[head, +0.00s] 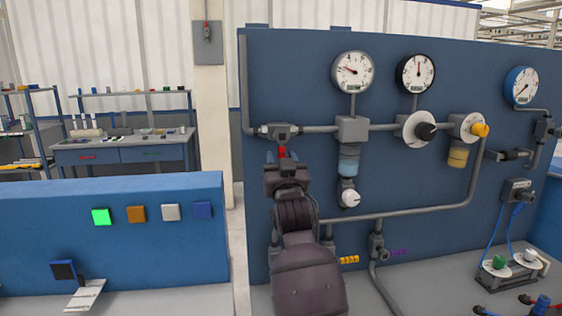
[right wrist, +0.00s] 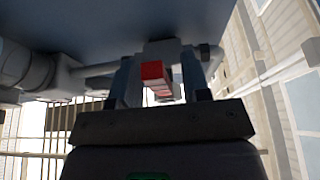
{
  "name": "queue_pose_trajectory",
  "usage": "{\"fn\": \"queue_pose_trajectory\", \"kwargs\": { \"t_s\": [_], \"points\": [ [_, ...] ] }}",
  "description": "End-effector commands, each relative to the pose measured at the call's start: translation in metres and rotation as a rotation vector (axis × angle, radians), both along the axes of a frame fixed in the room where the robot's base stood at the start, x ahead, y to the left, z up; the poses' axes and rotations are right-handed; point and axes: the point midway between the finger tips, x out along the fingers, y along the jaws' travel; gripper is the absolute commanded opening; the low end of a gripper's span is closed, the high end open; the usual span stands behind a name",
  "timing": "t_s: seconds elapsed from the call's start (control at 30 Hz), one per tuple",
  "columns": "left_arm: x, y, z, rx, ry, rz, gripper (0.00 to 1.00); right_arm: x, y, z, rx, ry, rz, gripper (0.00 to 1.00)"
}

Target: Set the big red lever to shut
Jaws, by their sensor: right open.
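The big red lever (head: 282,152) shows as a small red patch just below its grey valve body (head: 280,132) on the left of the blue panel. My right gripper hides most of it in the head view. My right gripper (head: 286,160) is open, right at the lever. In the right wrist view the red lever (right wrist: 153,70) lies between the two fingers of my right gripper (right wrist: 158,80), with a gap visible on its right side. I cannot tell whether a finger touches it. My left gripper is not in view.
A grey pipe (head: 320,128) runs right from the valve to a regulator (head: 352,129) with a gauge (head: 352,72) above. A white knob (head: 349,198) sits right of my gripper. A lower blue panel (head: 110,245) with coloured buttons stands at left.

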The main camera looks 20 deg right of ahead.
Motion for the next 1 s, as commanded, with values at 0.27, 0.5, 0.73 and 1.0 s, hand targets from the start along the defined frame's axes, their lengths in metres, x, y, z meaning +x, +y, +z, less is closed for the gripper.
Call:
{"fn": "queue_pose_trajectory", "kwargs": {
  "t_s": [0.27,0.5,0.73,1.0],
  "points": [
    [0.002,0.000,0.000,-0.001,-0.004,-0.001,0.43,-0.022,0.006,-0.011,0.002,0.003,0.000,0.43],
    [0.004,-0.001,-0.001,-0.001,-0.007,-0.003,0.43,-0.060,0.016,-0.028,0.002,0.004,0.000,0.43],
    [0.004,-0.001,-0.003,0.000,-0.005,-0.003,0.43,-0.087,0.023,-0.038,0.001,0.002,0.000,0.43],
    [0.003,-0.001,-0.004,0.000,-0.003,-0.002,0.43,-0.097,0.026,-0.041,0.001,0.000,0.000,0.43]
  ]
}}
